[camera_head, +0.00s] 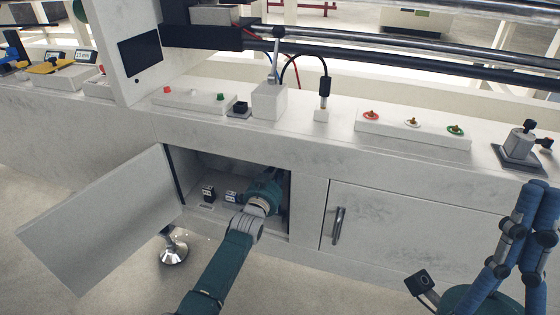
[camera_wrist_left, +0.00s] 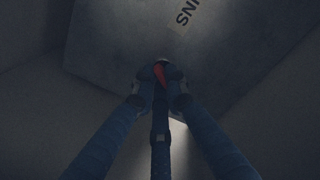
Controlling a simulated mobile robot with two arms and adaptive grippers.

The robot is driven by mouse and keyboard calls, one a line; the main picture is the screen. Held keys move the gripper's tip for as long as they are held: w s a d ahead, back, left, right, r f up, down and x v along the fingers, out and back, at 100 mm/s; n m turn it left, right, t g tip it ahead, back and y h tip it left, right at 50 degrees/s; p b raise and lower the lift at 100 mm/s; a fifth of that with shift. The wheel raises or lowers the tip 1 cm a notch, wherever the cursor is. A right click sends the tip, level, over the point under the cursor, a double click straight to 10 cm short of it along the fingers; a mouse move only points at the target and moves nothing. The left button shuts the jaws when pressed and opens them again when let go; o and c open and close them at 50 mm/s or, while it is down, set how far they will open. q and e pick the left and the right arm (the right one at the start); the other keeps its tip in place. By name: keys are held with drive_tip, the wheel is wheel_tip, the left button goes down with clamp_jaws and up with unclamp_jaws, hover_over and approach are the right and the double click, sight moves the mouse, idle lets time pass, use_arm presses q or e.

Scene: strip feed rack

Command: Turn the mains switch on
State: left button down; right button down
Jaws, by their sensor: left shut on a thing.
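The mains switch shows as a small red handle (camera_wrist_left: 160,74) in the left wrist view, on a grey panel (camera_wrist_left: 110,55) with a partly visible label (camera_wrist_left: 190,15). My left gripper (camera_wrist_left: 160,84) has its blue fingers closed around this handle, which they partly cover. In the head view my left arm reaches into an open cabinet (camera_head: 235,167), and its gripper (camera_head: 265,192) is mostly hidden inside. The switch itself is not visible there. My right gripper (camera_head: 475,235) is at the lower right, fingers spread wide and empty.
The cabinet door (camera_head: 105,220) stands swung open to the left. A closed door with a dark handle (camera_head: 338,227) is on the right. Small black-and-white devices (camera_head: 208,193) sit inside the cabinet. Button panels (camera_head: 412,130) and a lever box (camera_head: 269,101) stand on top.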

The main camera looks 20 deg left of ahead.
use_arm(q)
drive_tip(key=shift+n+p, duration=0.85)
drive_tip(key=shift+n, duration=2.05)
use_arm(e)
drive_tip(key=w+a+f+g+h, duration=0.2)
drive_tip(key=w+f+g, duration=0.3)
drive_tip(key=w, duration=0.5)
drive_tip(key=shift+f+g, duration=0.25)
drive_tip(key=shift+g, duration=0.05)
use_arm(q)
drive_tip(key=shift+f, duration=0.1)
drive_tip(key=shift+s, duration=0.1)
drive_tip(key=c, duration=1.8)
unclamp_jaws()
drive_tip(key=shift+o, duration=0.2)
drive_tip(key=s, duration=1.2)
drive_tip(key=shift+a, duration=0.2)
